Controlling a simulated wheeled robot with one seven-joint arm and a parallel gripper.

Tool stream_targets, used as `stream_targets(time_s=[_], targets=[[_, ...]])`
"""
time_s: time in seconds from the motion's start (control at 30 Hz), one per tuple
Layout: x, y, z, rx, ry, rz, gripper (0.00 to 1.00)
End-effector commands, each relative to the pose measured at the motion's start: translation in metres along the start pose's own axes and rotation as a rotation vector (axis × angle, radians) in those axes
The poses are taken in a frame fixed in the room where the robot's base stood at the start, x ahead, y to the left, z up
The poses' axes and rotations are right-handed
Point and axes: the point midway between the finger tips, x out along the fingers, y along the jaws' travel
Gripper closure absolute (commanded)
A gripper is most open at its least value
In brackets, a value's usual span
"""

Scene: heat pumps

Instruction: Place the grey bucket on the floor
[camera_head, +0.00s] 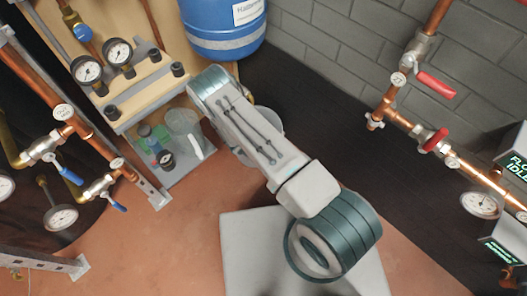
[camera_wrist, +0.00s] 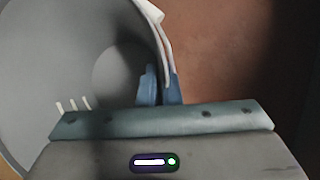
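The grey bucket (camera_head: 270,123) is partly hidden behind my arm in the head view, below the blue tank. Its pale inside (camera_wrist: 55,60) fills the left of the wrist view, with short white marks on the wall. My gripper (camera_wrist: 160,88) has two blue fingers close together at the bucket's rim, one inside the wall and one outside, with the wall between them. The gripper is hidden behind my arm in the head view. The reddish-brown floor (camera_head: 180,235) shows in the head view. I cannot tell whether the bucket's base touches anything.
A wooden stand (camera_head: 150,75) with gauges has a low shelf holding a clear container (camera_head: 183,122) and small items. A blue tank (camera_head: 222,25) stands behind. Copper pipes with a red-handled valve (camera_head: 435,85) run at right. Open floor lies at lower left.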

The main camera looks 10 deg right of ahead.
Motion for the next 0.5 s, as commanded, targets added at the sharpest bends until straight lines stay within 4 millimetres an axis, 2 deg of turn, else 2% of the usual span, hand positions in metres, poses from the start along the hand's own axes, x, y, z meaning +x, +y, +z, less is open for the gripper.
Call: stream_targets(time_s=[0.13, 0.23, 0.5], targets=[[0.0034, -0.0003, -0.0019, 0.001, -0.001, 0.001, 1.0], [0.0024, -0.0007, -0.0016, -0.001, 0.0, 0.0, 0.74], [0.0021, -0.0007, -0.0014, 0.0, 0.0, -0.001, 0.74]])
